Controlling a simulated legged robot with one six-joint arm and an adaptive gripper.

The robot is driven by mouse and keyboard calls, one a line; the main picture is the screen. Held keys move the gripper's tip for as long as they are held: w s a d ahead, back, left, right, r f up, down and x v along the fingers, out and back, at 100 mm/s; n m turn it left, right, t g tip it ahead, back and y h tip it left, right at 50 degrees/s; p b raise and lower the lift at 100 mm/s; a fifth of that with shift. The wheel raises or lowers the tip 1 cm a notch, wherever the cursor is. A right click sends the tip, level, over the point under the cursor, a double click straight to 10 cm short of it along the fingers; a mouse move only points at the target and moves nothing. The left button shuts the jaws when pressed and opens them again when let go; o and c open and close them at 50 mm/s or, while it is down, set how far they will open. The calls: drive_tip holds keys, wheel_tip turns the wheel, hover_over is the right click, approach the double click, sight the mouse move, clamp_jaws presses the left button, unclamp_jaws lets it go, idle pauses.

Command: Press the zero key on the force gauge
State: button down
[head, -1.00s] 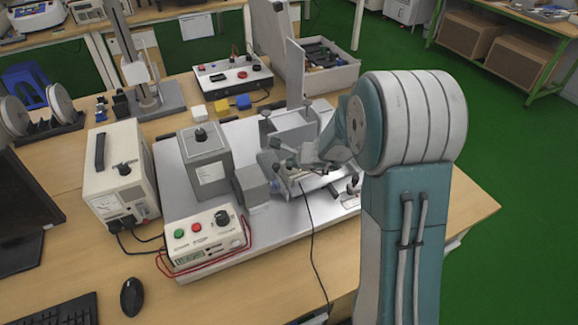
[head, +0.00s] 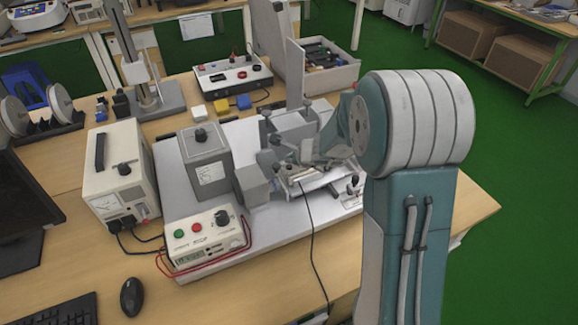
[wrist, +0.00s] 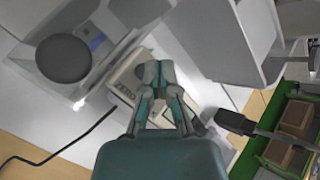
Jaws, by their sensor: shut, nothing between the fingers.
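The force gauge (wrist: 120,78) is a cream box under my gripper in the wrist view. Its printed word ZERO (wrist: 125,92) shows just left of the fingers. The fingers cover part of its face, so I cannot make out the key itself. My gripper (wrist: 155,70) is shut and empty, its fingertips over the gauge; I cannot tell whether they touch it. In the head view my gripper (head: 290,168) is low over the fixture on the white base plate (head: 270,222), and it mostly hides the gauge.
A dark round knob (wrist: 63,58) on a grey block is left of the gripper in the wrist view. A grey upright panel (head: 295,72) stands behind the fixture. A meter box (head: 205,165) and a control box with red and green buttons (head: 205,240) stand left. A black cable (head: 312,240) runs forward.

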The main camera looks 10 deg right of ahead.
sight(291, 167)
drive_tip(key=shift+r, duration=2.5)
drive_tip(key=shift+r, duration=0.1)
drive_tip(key=s+a+r+n+g+y, duration=0.15)
drive_tip(key=s+a+r+n, duration=0.35)
drive_tip(key=s+r+n, duration=0.75)
drive_tip(key=s+d+n+h, duration=0.2)
drive_tip(key=s+n, duration=0.3)
drive_tip(key=s, duration=0.5)
drive_tip(key=s+d+n+g+h, duration=0.1)
drive_tip(key=s+n, duration=0.4)
drive_tip(key=s, duration=0.5)
drive_tip(key=shift+d+h, duration=0.8)
drive_tip(key=shift+h, duration=0.25)
drive_tip(key=shift+s, duration=0.1)
